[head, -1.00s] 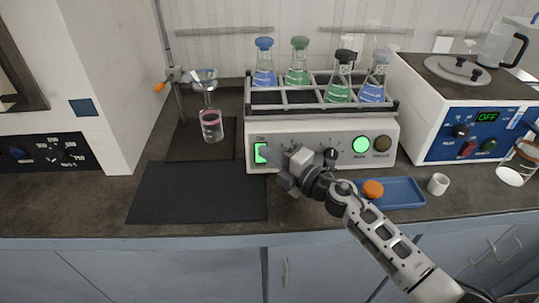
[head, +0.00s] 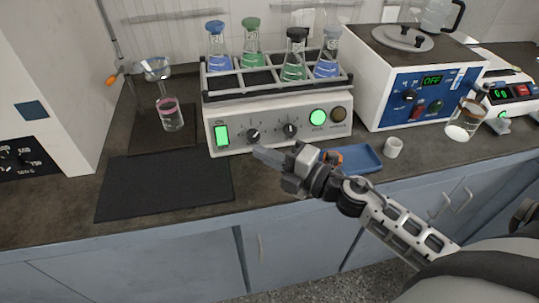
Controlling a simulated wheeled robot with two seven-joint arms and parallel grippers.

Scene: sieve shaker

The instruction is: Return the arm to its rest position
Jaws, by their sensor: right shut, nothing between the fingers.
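My right arm reaches in from the lower right of the head view. Its gripper (head: 262,154) is shut and empty, in front of the shaker's lower front edge and above the counter's front part. The shaker (head: 272,133) is a white box with a green-lit ON switch (head: 222,135), two dark knobs, a lit green button (head: 317,117) and an unlit amber one. Its rack holds several stoppered flasks with blue or green liquid. The gripper appears apart from the switch. My left gripper is not in view.
A blue tray (head: 368,160) with an orange item, partly hidden by my gripper, lies behind my wrist. A white cup (head: 393,147) stands beside it. A black mat (head: 165,185) lies left. A blue-fronted machine (head: 420,98) reads OFF.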

